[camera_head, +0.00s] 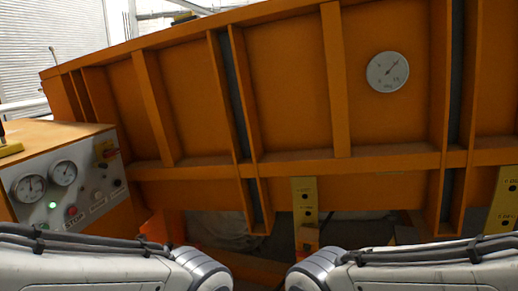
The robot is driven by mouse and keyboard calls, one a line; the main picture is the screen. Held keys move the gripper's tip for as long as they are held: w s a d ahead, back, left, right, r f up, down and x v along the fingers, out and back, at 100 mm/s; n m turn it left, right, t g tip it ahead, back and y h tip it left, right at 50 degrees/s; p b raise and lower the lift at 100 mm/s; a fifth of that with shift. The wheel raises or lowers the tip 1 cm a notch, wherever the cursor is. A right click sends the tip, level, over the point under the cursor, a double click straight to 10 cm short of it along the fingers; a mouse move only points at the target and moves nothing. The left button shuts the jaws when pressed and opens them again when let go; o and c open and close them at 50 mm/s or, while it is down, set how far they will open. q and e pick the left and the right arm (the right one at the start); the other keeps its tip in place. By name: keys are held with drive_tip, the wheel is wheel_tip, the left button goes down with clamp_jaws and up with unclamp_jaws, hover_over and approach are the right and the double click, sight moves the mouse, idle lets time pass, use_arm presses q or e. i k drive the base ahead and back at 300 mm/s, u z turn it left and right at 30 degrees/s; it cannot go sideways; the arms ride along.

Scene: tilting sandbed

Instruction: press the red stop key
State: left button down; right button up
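The red stop key (72,211) is a small round red button low on the grey control panel (40,212) at the left of the head view. Lettering that appears to read STOP sits just below it. It is uncovered and in plain sight, just above my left arm in the picture. Only links of my two arms show along the bottom edge; neither gripper is in view.
The panel also carries two gauges (28,188) (63,172), a green button (53,204), a white button (98,196) and dark knobs. A large tilted orange sandbed (290,90) with ribs and a round dial (387,72) fills the middle and right.

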sight(73, 210)
drive_tip(key=u, duration=0.5)
drive_tip(key=i, duration=0.85)
drive_tip(key=u, duration=0.8)
